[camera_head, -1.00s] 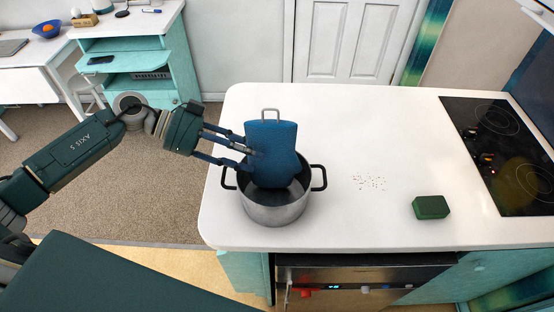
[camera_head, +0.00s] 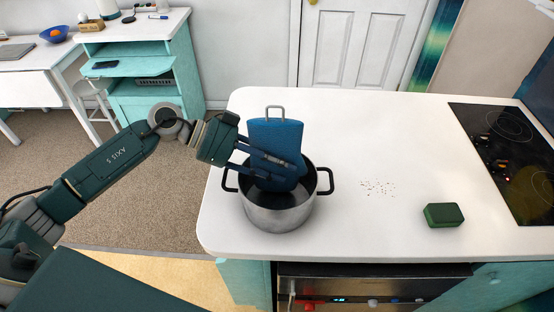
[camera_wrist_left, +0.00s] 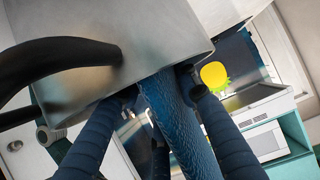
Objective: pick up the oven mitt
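The blue oven mitt (camera_head: 273,133) stands upright in the steel pot (camera_head: 278,215), with a metal loop at its top. Its lower end is inside the pot. My left gripper (camera_head: 283,172) reaches in from the left, with fingers across the mitt's near face. In the left wrist view the mitt (camera_wrist_left: 178,115) lies between the spread fingers. The right-hand finger is close against it, and a small gap shows beside the left-hand one. The pot's metal wall (camera_wrist_left: 150,35) and black handle (camera_wrist_left: 60,62) also show there. My right gripper is not in view.
The pot stands near the left end of the white counter (camera_head: 370,130). A green sponge (camera_head: 443,214), scattered crumbs (camera_head: 378,188) and a black cooktop (camera_head: 510,150) are to the right. The counter behind the pot is clear.

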